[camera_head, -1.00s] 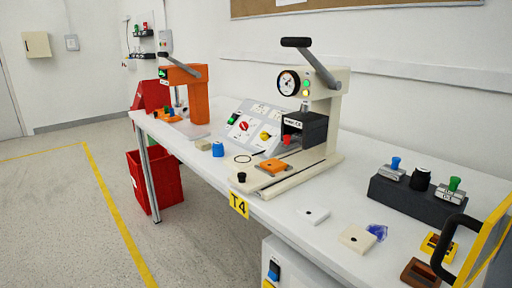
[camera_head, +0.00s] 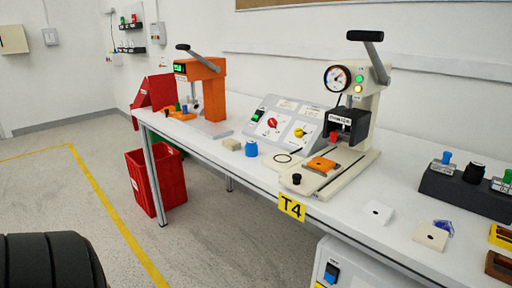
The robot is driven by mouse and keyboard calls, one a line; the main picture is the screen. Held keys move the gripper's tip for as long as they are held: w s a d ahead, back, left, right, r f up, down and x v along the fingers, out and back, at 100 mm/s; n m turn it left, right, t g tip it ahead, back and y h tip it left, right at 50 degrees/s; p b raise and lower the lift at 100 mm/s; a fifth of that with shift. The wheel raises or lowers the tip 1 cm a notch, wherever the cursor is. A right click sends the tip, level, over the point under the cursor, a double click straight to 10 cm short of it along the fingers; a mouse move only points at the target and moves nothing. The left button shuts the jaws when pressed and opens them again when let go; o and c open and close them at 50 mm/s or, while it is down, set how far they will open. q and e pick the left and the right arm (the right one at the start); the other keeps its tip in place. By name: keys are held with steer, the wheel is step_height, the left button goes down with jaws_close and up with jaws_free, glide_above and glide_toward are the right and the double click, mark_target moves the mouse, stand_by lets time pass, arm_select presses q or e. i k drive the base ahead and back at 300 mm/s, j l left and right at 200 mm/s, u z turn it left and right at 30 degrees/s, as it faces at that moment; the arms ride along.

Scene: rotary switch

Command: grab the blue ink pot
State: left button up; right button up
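A small blue pot (camera_head: 251,148) with a pale top, which looks like the blue ink pot, stands upright on the white table (camera_head: 225,167) near its front edge. It sits just right of a small beige block (camera_head: 232,144) and in front of the control panel with dials (camera_head: 283,124). Nothing touches the pot. Neither of my grippers shows. A dark ribbed rounded part at the lower left corner looks like part of my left arm, with no fingers visible.
A press with a lever (camera_head: 358,100) stands right of the panel, and an orange press (camera_head: 205,88) stands left. A red bin (camera_head: 156,181) is on the floor. A dark stamp holder (camera_head: 465,190) is at right.

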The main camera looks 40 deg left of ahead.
mark_target(251, 146)
steer(key=k+j+z, duration=0.1)
steer(key=j, duration=0.25)
steer(key=k+j+z, duration=0.25)
steer(key=k+j, duration=0.15)
steer(key=j, duration=0.2)
steer(key=k+j, duration=0.3)
steer(key=j, duration=0.2)
steer(key=k+j+z, duration=0.1)
steer(key=k+j, duration=0.2)
steer(key=j, duration=0.15)
